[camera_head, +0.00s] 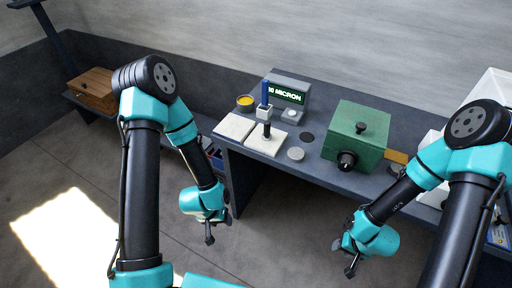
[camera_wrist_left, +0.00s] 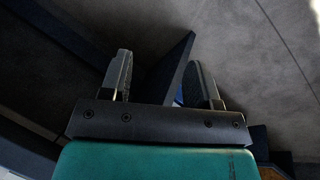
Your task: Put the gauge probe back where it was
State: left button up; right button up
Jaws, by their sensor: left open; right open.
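A blue upright probe (camera_head: 265,92) stands in a small pale holder (camera_head: 264,113) at the left of the gauge box (camera_head: 291,86), whose lit display reads "MICRON" with a partly hidden number. My left gripper (camera_head: 209,239) hangs in front of the bench's left end, low and apart from the probe; the left wrist view shows its two fingers (camera_wrist_left: 160,82) spread with nothing between them. My right gripper (camera_head: 350,271) is in front of the bench at the right, below the green box, open and empty, and touches nothing I can see.
Two pale square plates (camera_head: 235,127) lie at the bench's left end, the right one bearing a dark-knobbed piece (camera_head: 267,130). A yellow-filled cup (camera_head: 245,103), a grey disc (camera_head: 296,154), a dark disc (camera_head: 306,137) and a green box (camera_head: 357,133) share the bench (camera_head: 325,172). White containers stand far right.

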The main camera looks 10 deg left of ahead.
pick_arm(q)
jog(key=w+d+r+t+y, duration=0.1)
jog(key=w+d+r+t, duration=0.2)
jog(key=w+r, duration=0.3)
jog(key=n+t+y, duration=0.1)
jog(key=t+y, duration=0.6)
jog(key=t, duration=0.2)
send_near(266, 129)
jog(key=v, duration=0.6)
jog(key=shift+a+r, duration=0.2)
jog(key=shift+n, duration=0.3)
jog(key=x, duration=1.1)
jog(key=shift+w+f, duration=0.25)
jog(key=shift+f, duration=0.1)
jog(key=shift+w+f, duration=0.1)
jog(key=shift+w, duration=0.15)
